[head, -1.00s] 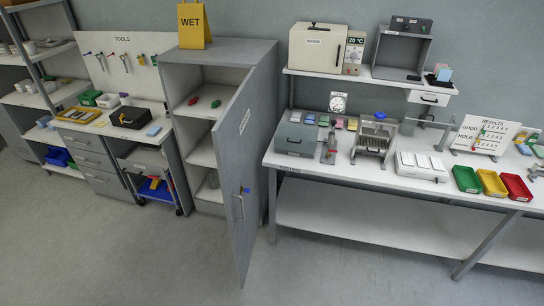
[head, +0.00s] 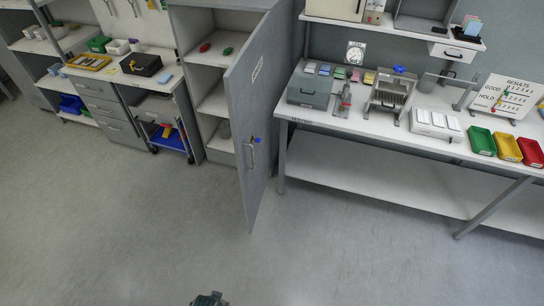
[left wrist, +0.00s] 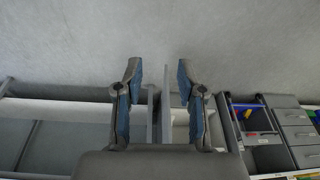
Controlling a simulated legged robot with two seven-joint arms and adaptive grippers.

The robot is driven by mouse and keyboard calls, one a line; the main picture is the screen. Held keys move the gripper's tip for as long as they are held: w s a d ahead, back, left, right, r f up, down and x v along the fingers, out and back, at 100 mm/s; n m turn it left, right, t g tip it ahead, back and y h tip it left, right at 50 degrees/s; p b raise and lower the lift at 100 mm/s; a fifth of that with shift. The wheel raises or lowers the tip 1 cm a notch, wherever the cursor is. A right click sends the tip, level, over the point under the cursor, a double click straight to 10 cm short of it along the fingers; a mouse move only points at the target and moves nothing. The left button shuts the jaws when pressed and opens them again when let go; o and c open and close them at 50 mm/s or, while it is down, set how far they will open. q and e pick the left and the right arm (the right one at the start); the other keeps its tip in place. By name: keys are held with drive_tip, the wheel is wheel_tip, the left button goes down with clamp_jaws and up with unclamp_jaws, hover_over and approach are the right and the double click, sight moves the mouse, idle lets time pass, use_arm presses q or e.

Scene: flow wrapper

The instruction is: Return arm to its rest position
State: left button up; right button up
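My left gripper (left wrist: 158,72) shows in the left wrist view with its two blue-padded fingers apart and nothing between them. Beyond it are grey floor and the lower furniture, seen upside down. In the head view, a small dark piece of my own arm or gripper (head: 209,299) shows at the bottom edge; I cannot tell which part it is. My right gripper is not identifiable in either view.
A grey cabinet (head: 204,150) stands with its door (head: 252,125) swung out into the room. A long workbench (head: 350,119) with trays and devices is at the right. A small cart (head: 168,150) stands left of the cabinet. The floor (head: 120,235) in front is clear.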

use_arm(q)
drive_tip(key=s+a+f+g, duration=0.1)
drive_tip(key=s+f, duration=0.3)
drive_tip(key=f, duration=0.5)
drive_tip(key=s+f, duration=0.4)
drive_tip(key=f, duration=0.6)
drive_tip(key=s+a+f, duration=0.2)
drive_tip(key=s+f, duration=0.6)
drive_tip(key=s, duration=0.4)
drive_tip(key=shift+s+a+g, duration=0.2)
drive_tip(key=shift+s+g, duration=0.2)
